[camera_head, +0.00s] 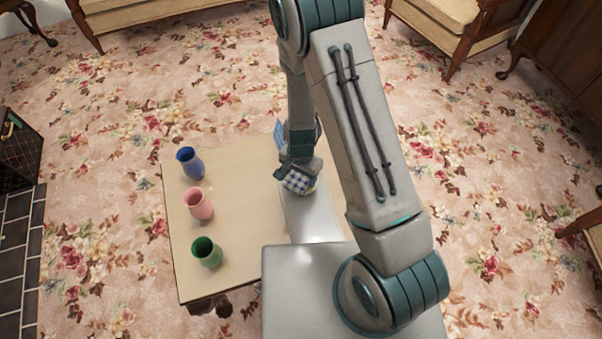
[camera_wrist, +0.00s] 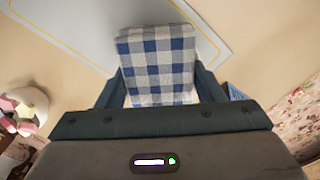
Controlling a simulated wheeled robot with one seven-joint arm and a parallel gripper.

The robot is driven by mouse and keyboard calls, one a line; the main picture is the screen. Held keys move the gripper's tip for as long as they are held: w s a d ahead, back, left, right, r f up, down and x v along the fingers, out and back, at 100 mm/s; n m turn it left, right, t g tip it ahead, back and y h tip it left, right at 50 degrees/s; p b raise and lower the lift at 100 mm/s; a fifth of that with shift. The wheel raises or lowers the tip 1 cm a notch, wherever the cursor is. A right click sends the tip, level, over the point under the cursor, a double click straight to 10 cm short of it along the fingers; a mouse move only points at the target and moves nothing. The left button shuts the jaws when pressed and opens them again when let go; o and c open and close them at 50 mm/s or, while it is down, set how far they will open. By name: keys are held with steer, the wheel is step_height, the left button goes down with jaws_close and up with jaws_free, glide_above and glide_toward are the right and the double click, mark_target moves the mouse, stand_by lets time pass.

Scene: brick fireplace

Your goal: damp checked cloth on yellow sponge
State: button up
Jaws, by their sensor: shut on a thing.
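The blue and white checked cloth (camera_wrist: 157,62) is between the two fingers of my gripper (camera_wrist: 160,86), which is shut on it. In the head view the checked cloth (camera_head: 297,181) shows below my gripper (camera_head: 298,168), over the right part of the table. I cannot tell whether it touches what lies under it. A small yellow patch (camera_head: 311,190) shows beside the cloth, partly hidden. I cannot tell whether it is the sponge. No sponge is clearly seen in either view.
A blue cup (camera_head: 190,163), a pink cup (camera_head: 199,205) and a green cup (camera_head: 207,252) stand along the table's (camera_head: 240,200) left side. A pale grey panel with a yellow line (camera_wrist: 75,28) lies beyond the cloth. A round white thing with coloured patches (camera_wrist: 22,110) is at left.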

steer(key=shift+r+p, duration=2.3)
steer(key=shift+r, duration=1.05)
